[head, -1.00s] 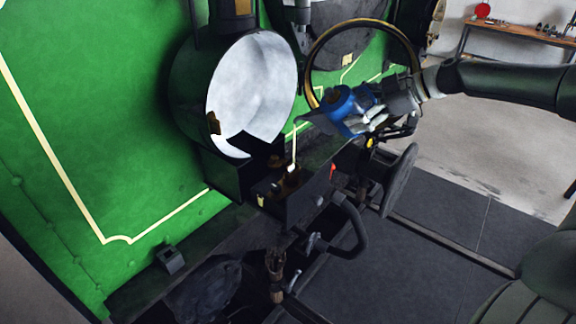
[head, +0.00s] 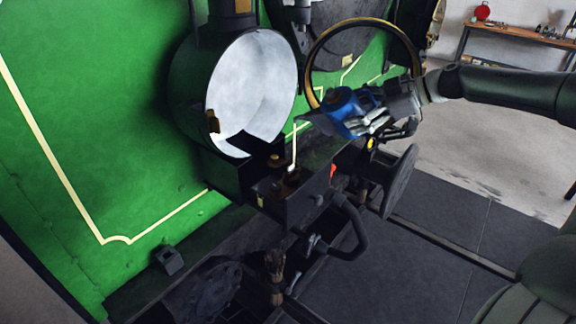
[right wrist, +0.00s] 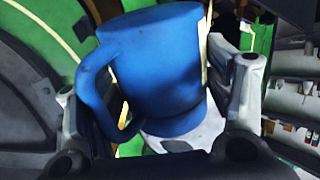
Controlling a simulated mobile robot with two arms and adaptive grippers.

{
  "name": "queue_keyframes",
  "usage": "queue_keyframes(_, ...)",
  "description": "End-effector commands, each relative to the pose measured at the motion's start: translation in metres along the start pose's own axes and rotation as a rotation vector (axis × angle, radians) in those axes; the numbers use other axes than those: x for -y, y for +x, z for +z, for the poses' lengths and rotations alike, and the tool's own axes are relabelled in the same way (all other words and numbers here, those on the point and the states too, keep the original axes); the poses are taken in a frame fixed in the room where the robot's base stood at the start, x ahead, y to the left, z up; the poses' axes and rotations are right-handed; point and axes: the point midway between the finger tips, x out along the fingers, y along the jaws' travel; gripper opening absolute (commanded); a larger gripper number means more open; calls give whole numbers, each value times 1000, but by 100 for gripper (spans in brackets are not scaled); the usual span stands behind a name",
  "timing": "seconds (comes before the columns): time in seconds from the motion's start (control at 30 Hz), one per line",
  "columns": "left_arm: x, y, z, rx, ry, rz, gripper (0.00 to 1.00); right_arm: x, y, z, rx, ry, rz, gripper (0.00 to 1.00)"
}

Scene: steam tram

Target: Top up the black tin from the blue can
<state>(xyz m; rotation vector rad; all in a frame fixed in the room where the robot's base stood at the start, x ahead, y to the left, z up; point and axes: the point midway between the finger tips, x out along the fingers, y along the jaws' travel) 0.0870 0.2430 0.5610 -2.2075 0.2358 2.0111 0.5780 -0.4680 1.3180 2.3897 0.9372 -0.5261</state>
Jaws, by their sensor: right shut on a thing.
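The blue can (head: 346,112) is held up at the right of the lamp, tilted with its dark spout to the left. My right gripper (head: 372,121) is shut on it. In the right wrist view the can (right wrist: 158,65) and its blue handle sit between the fingers. The black tin (head: 306,203) appears to be the open box below the spout, with something brown inside. A thin pale streak (head: 293,146) runs from near the spout tip down to the tin and looks like poured liquid. The fill level cannot be told. My left gripper is not in view.
A big lamp (head: 252,90) with a white inside stands left of the spout. A brass-rimmed wheel (head: 311,58) is behind the can. A black curved handle (head: 357,232) and a dark disc (head: 400,182) stand right of the tin. A workbench (head: 510,34) is far back.

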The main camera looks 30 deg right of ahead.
Motion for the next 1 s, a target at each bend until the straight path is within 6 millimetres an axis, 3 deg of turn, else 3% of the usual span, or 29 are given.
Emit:
queue_keyframes(0.33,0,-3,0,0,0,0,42,-1,-1,-4,5,-5,1,30)
queue_keyframes(0.7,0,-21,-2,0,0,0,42,-4,-6,-14,65,-42,0,30)
queue_keyframes(1.0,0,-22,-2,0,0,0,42,-4,-6,-13,76,-48,1,30)
